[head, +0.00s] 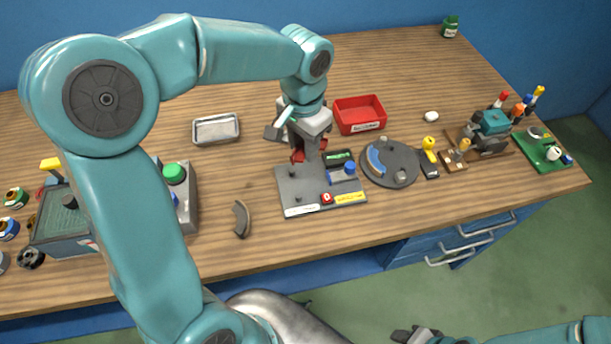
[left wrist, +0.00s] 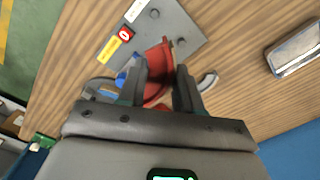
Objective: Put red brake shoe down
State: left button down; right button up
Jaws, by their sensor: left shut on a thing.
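My left gripper (head: 297,146) is shut on the red brake shoe (head: 298,156), held over the back part of a grey fixture plate (head: 285,187). In the left wrist view the red brake shoe (left wrist: 163,63) is between the two fingers (left wrist: 160,88), with the grey plate (left wrist: 178,30) just beyond. I cannot tell whether the shoe touches the plate. The plate carries pegs, a red zero tag, a yellow label and a blue block. My right gripper (head: 415,335) shows only partly at the bottom edge; its opening is unclear.
A dark grey curved shoe (head: 241,219) lies left of the plate. A round grey disc (head: 402,174) with a blue shoe stands right. A red bin (head: 360,114) and metal tray (head: 215,129) are behind. Bare wood lies between tray and plate.

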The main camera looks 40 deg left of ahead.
pick_arm(q)
send_over(304, 185)
notch_tip(304, 185, down, 7)
jog(key=shift+s+r, duration=0.1)
jog(key=shift+r, duration=0.05)
jog(key=shift+f, duration=0.65)
notch_tip(304, 185, down, 4)
jog(key=shift+f, duration=0.1)
jog(key=shift+d, duration=0.1)
jog(key=shift+f+b, duration=0.15)
jog(key=shift+b, duration=0.2)
jog(key=c, duration=1)
grip_release()
jog(key=shift+c, duration=0.2)
